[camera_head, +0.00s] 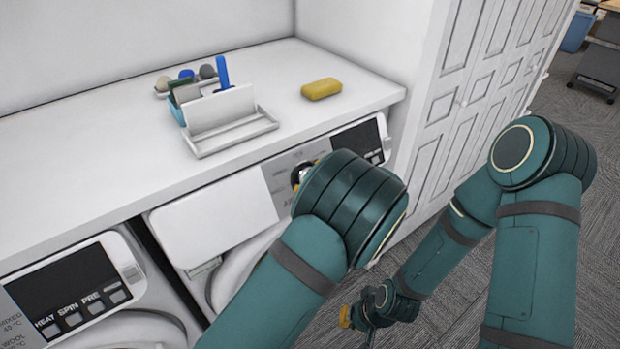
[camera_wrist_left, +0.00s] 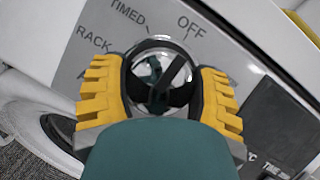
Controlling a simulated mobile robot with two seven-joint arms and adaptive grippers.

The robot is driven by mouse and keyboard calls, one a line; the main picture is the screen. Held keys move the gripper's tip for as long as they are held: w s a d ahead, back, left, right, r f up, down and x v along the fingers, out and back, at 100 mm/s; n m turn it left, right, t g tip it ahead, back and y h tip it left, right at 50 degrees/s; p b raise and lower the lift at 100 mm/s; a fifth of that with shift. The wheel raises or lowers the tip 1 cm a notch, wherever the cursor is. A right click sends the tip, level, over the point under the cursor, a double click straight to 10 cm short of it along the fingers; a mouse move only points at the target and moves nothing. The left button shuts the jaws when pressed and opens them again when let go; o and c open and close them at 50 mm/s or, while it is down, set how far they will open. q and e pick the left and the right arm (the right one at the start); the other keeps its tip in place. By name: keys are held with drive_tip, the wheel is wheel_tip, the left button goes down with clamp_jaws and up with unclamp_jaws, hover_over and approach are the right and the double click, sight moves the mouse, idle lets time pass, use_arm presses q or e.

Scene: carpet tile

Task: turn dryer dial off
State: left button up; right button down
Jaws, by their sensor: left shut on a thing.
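The dryer (camera_head: 215,218) is the right of two white machines under the counter. Its dial (camera_head: 300,172) sits on a grey panel and is mostly hidden by my left arm. In the left wrist view the dial (camera_wrist_left: 160,62) is round and shiny, between the yellow fingers of my left gripper (camera_wrist_left: 160,90). The fingers are shut on its two sides. The label OFF (camera_wrist_left: 190,27) is above right of the dial; TIMED and RACK are to the left. I cannot tell which mark the dial points to. My right gripper (camera_head: 356,317) hangs low over the carpet, away from the dryer; its fingers are unclear.
A washer (camera_head: 65,285) with a dark display stands at the left. On the white counter (camera_head: 90,170) are an organiser tray (camera_head: 230,130), a yellow sponge (camera_head: 321,89) and small stones (camera_head: 207,71). White cabinet doors (camera_head: 470,100) stand at the right, with carpet floor in front.

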use_arm(q)
drive_tip(key=shift+n, duration=0.4)
drive_tip(key=o, duration=1.2)
drive_tip(key=shift+r, duration=0.1)
wheel_tip(320, 180, up, 10)
drive_tip(key=shift+f, duration=0.1)
